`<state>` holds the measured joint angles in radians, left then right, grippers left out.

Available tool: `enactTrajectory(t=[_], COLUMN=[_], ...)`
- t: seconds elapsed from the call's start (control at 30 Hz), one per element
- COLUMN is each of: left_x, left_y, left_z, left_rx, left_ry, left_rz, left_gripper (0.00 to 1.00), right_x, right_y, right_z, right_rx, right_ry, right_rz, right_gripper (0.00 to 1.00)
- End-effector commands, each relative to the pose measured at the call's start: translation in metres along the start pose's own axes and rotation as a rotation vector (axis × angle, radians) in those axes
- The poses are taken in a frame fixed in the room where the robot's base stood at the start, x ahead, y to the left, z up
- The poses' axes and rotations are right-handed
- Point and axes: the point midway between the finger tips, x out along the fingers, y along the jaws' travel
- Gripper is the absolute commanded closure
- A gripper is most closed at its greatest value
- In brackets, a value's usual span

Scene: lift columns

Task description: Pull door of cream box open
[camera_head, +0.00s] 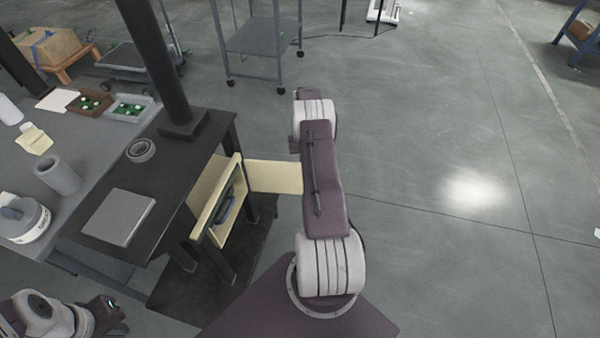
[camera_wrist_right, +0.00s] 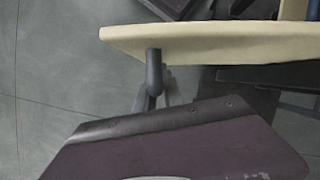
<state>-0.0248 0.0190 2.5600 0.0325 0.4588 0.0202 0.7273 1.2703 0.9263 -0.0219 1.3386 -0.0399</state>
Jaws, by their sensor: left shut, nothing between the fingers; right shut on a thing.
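The cream box (camera_head: 215,203) is under the dark table, with its front open toward the right. Its cream door (camera_head: 275,177) stands swung out to the right, and its far end passes behind my right arm. In the right wrist view the door (camera_wrist_right: 210,43) is a cream panel seen edge-on, with a grey handle (camera_wrist_right: 154,68) on its near side. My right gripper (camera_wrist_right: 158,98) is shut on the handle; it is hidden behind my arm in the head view. My left gripper (camera_head: 108,308) is shut and empty at the lower left, away from the box.
The dark table (camera_head: 185,155) holds a grey flat case (camera_head: 118,217), a ring-shaped item (camera_head: 141,150) and a black column (camera_head: 160,70). A grey cart (camera_head: 262,38) stands behind. The floor (camera_head: 440,230) at right is clear.

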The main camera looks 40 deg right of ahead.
Motion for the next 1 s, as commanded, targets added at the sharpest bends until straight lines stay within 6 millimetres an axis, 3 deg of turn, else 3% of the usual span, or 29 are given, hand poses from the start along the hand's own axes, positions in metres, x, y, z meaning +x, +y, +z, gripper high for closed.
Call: enactTrajectory(t=[0.43,0.47,0.53,0.87,1.0], left_x=[0.001,0.001,0.001,0.000,-0.001], left_y=[0.000,0.000,0.000,0.000,0.000], left_z=[0.000,0.000,0.000,0.000,0.000], left_rx=[0.000,0.000,0.000,0.000,0.000], left_ry=[0.000,0.000,0.000,0.000,0.000], left_rz=[0.000,0.000,0.000,0.000,0.000], left_gripper=[1.00,1.00,1.00,1.00,1.00], right_x=[0.000,0.000,0.000,-0.002,-0.019], right_y=[0.003,0.003,0.003,0.002,0.002], right_z=[-0.001,-0.001,-0.001,-0.001,-0.001], right_rx=[-0.004,-0.004,-0.004,-0.004,-0.004], right_ry=[0.003,0.003,0.003,0.003,0.005], right_rz=[0.003,0.003,0.003,0.002,0.002], right_gripper=[1.00,0.82,0.66,0.66,0.66])
